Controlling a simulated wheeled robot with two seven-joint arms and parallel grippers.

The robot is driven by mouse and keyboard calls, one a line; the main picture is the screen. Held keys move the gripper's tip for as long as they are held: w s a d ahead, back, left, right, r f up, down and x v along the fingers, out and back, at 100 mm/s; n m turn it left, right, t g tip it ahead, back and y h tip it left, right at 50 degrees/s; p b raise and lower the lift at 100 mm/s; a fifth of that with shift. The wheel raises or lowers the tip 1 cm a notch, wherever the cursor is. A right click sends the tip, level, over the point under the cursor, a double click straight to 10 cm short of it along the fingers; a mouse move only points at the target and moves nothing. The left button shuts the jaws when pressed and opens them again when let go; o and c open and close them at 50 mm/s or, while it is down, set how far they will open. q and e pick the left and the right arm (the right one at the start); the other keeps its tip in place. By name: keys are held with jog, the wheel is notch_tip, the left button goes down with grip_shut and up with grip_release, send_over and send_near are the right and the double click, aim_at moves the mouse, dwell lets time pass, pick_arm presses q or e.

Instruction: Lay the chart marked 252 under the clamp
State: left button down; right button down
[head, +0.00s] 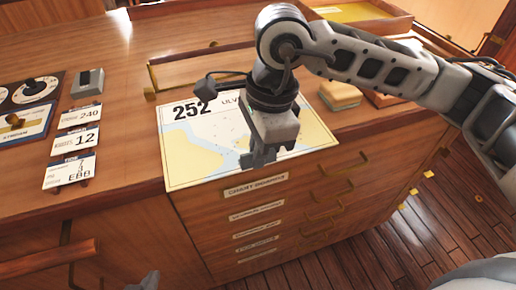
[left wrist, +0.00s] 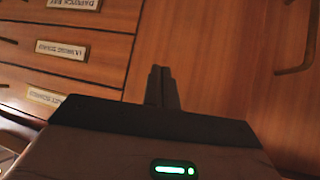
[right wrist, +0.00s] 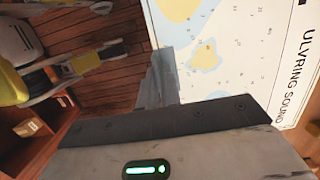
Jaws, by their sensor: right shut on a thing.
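The chart marked 252 (head: 203,140) is held flat at the desk's front edge, above the drawers. Its number faces up at the far left corner. In the right wrist view the chart (right wrist: 245,45) shows its "Ulvring Sound" title. My right gripper (head: 258,160) is shut on the chart's near edge, and its wrist hides part of the sheet.
Cards reading 240, 12 and EBB (head: 68,173) and a grey device (head: 88,82) lie left of the chart. A tan block (head: 340,95) stands at the right. Labelled drawers with brass handles (head: 325,212) fill the front below. The wooden top (head: 110,45) behind is largely clear.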

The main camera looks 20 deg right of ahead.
pick_arm(q)
jog(key=shift+w+d+f, duration=0.1)
jog(key=shift+f, duration=0.8)
pick_arm(e)
jog(key=shift+f, duration=0.25)
jog(key=c, duration=1.5)
grip_release()
pick_arm(q)
jog(key=shift+r, duration=0.1)
pick_arm(e)
jog(key=shift+w+r, duration=0.1)
jog(key=shift+r, duration=0.5)
pick_arm(q)
jog(key=shift+d+r+b, duration=0.3)
jog(key=shift+r+b, duration=0.1)
jog(key=shift+r, duration=0.55)
pick_arm(e)
jog(key=r, duration=0.5)
jog(key=d+r, duration=0.1)
jog(key=r, duration=0.4)
jog(key=d+r, duration=0.1)
jog(key=r, duration=0.4)
jog(key=shift+d, duration=0.2)
